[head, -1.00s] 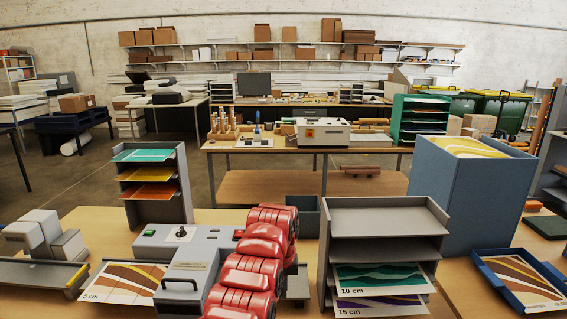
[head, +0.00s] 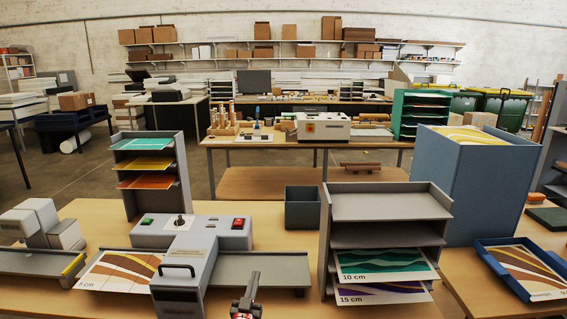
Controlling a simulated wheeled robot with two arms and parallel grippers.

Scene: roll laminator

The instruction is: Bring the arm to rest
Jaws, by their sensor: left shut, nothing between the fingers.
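My left gripper (head: 251,285) shows at the bottom edge of the head view, low and right of the laminator's front block. It is shut and empty, its dark fingers close together, with a bit of red arm below; the rest of the arm is out of frame. The grey roll laminator (head: 193,233) stands on the table behind it, with a dial, a green button and a red switch. Its front block (head: 187,280) has a black handle. The gripper appears in front of the grey outfeed tray (head: 268,268); I cannot tell the gap. My right gripper is not in view.
A brown-patterned sheet (head: 122,277) lies left of the laminator. A grey shelf rack (head: 388,215) with sheets marked 10 cm and 15 cm stands at right. A tall blue bin (head: 472,195) and a blue tray (head: 486,258) are farther right. A dark open box (head: 303,208) sits behind.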

